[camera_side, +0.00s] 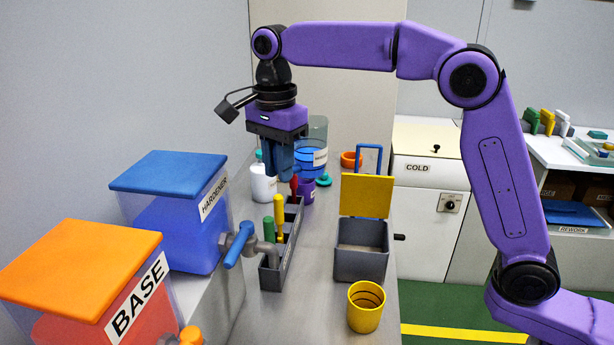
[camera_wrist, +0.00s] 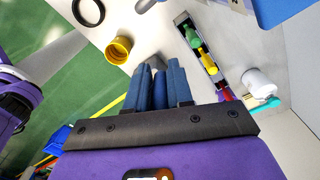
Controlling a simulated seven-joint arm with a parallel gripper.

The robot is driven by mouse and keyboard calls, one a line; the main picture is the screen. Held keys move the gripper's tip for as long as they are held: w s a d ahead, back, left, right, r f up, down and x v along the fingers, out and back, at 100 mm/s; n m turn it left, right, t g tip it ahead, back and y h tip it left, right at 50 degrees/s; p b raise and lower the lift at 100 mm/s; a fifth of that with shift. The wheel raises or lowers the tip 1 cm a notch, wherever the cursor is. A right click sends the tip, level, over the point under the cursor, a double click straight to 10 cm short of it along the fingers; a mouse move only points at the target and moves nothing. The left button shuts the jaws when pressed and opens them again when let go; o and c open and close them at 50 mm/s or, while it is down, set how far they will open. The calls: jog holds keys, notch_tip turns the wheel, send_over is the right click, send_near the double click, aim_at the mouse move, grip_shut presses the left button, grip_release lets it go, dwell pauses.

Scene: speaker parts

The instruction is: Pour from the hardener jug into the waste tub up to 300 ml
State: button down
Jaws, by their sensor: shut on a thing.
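A clear jug with blue liquid (camera_side: 316,142), which I take for the hardener jug, stands upright at the back of the bench; its label is too small to read. My gripper (camera_side: 280,170) points down at its left, fingers closed; a blue piece like a handle (camera_wrist: 159,92) shows between them in the wrist view. The fingers hide most of the grip, and the jug's body is out of the wrist view. A yellow cup with dark rings inside (camera_side: 366,308), possibly the waste tub, stands open at the bench front; it also shows in the wrist view (camera_wrist: 118,50).
A grey box (camera_side: 360,265) with a raised yellow lid (camera_side: 366,196) stands behind the cup. A grey rack (camera_side: 270,277) holds colored-handled tools. A white bottle (camera_side: 263,186) and purple cup (camera_side: 306,190) crowd the gripper. Tanks labelled HARDENER (camera_side: 170,225) and BASE (camera_side: 85,270) stand left.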

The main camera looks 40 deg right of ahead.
jog(key=w+d+f+m, duration=0.2)
jog(key=w+m, duration=0.3)
jog(key=w, duration=0.1)
notch_tip(320, 180, down, 8)
jog(key=y, duration=0.1)
jog(key=shift+d+f+y, duration=0.15)
jog(key=shift+d+y, duration=0.1)
jog(key=shift+y, duration=0.15)
dwell(0.4)
dwell(0.4)
jog(key=shift+s+d+f+t+y, duration=0.1)
jog(key=shift+d+f+t+y, duration=0.1)
jog(key=shift+d+f+y, duration=0.25)
jog(key=shift+s+d+f+t+y, duration=0.1)
jog(key=shift+d+f+t+y, duration=0.15)
jog(key=shift+f, duration=0.25)
jog(key=shift+s+d+f+t+y, duration=0.1)
jog(key=shift+d+f+t+y, duration=0.1)
jog(key=shift+f+y, duration=0.25)
jog(key=shift+d+f+y, duration=0.2)
jog(key=shift+y, duration=0.05)
jog(key=shift+s+d+f, duration=0.1)
jog(key=shift+d+f, duration=0.05)
jog(key=shift+d, duration=0.05)
jog(key=shift+d+f+y, duration=0.1)
jog(key=shift+d+y, duration=0.1)
jog(key=shift+y, duration=0.2)
